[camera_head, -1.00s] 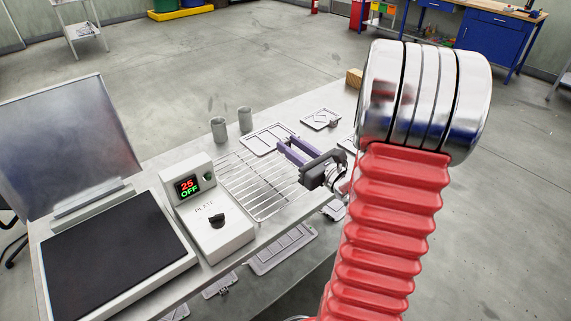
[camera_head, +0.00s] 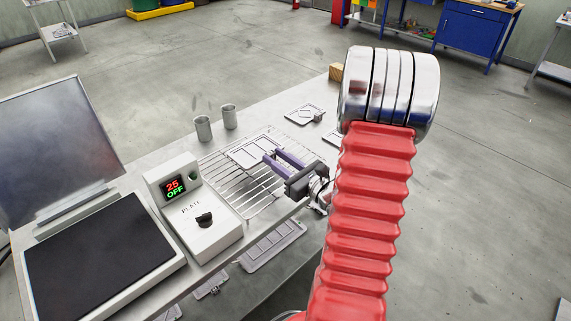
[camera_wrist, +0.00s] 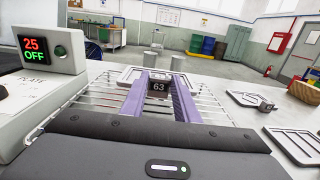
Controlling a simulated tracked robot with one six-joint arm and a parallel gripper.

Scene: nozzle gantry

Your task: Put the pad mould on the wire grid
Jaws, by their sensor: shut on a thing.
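The pad mould is a flat pale grey tray (camera_head: 251,151) with a small dark tab marked 63 (camera_wrist: 158,86). My gripper (camera_head: 274,156) has its purple fingers shut on that tab; in the wrist view the fingers (camera_wrist: 159,92) stand on both sides of it. The wire grid (camera_head: 246,200) lies on the bench beside the control box. The mould is over the far part of the grid and looks roughly level. I cannot tell whether it touches the wires. The fingers and mould hide part of the grid.
A control box (camera_head: 200,212) reading 25 OFF and a dark plate (camera_head: 100,258) are left of the grid. Two grey cups (camera_head: 203,129) stand behind it. Another flat mould (camera_head: 305,115) lies to the right. A lower shelf holds more moulds (camera_head: 272,246).

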